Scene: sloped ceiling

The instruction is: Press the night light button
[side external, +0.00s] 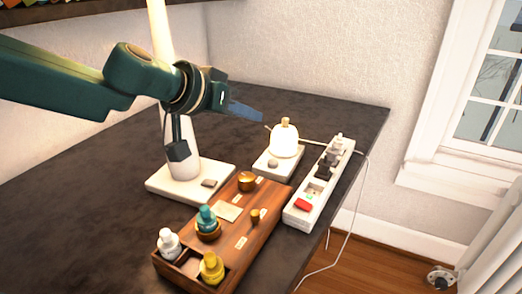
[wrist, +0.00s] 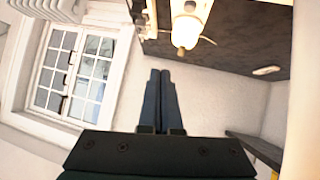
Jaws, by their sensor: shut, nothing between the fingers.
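The night light (side external: 285,143) is a glowing white rounded lamp with a brass top on a pale base, towards the back right of the dark table. A small grey-brown button (side external: 272,163) sits on the front of its base. The closed fingertips also show in the wrist view (wrist: 160,72).
A tall white lamp (side external: 182,155) with its own base button (side external: 209,183) stands left of the night light. A wooden tray (side external: 252,230) with bottles is in front. A power strip (side external: 296,220) with a red switch (side external: 302,204) lies to the right. The left tabletop is clear.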

